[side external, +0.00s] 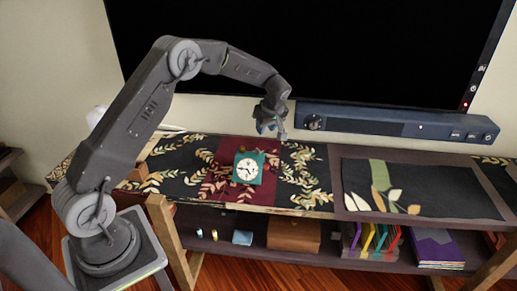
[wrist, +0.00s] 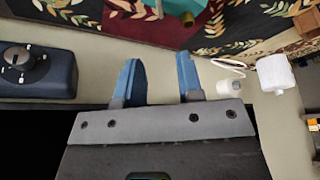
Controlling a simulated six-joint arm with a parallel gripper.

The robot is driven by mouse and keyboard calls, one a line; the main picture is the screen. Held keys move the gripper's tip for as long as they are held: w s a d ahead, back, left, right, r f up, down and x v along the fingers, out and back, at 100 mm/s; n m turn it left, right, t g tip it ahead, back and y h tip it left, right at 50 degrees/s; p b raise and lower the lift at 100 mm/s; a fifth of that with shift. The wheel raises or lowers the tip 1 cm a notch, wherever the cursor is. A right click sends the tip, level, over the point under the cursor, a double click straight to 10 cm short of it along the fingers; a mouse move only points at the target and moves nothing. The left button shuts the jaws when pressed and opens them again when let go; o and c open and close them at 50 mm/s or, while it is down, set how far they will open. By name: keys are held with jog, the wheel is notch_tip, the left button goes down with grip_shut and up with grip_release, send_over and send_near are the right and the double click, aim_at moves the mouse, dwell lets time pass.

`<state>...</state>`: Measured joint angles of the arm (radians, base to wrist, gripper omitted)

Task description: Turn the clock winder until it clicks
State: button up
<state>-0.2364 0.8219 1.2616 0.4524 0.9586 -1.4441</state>
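A small teal clock (side external: 248,168) with a white round face stands on the dark red part of the patterned runner in the side view. In the wrist view only part of its teal body (wrist: 178,6) shows at the top edge, with a small dull yellow knob (wrist: 187,19) on it; I cannot tell if this is the winder. My gripper (side external: 270,127) is above and behind the clock, near the wall, apart from it. In the wrist view my gripper (wrist: 157,62) has its two blue fingers spread with nothing between them.
A dark soundbar (side external: 395,128) with a knob lies to the right, below a large black screen (side external: 300,45). A white object (wrist: 275,73) and a white cable (wrist: 228,66) are at the wrist view's right. A dark mat (side external: 450,190) lies right of the runner.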

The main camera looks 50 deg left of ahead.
aim_at(258, 149)
jog(key=x, duration=1.3)
jog(key=shift+f, duration=0.2)
jog(key=shift+c, duration=0.2)
grip_shut()
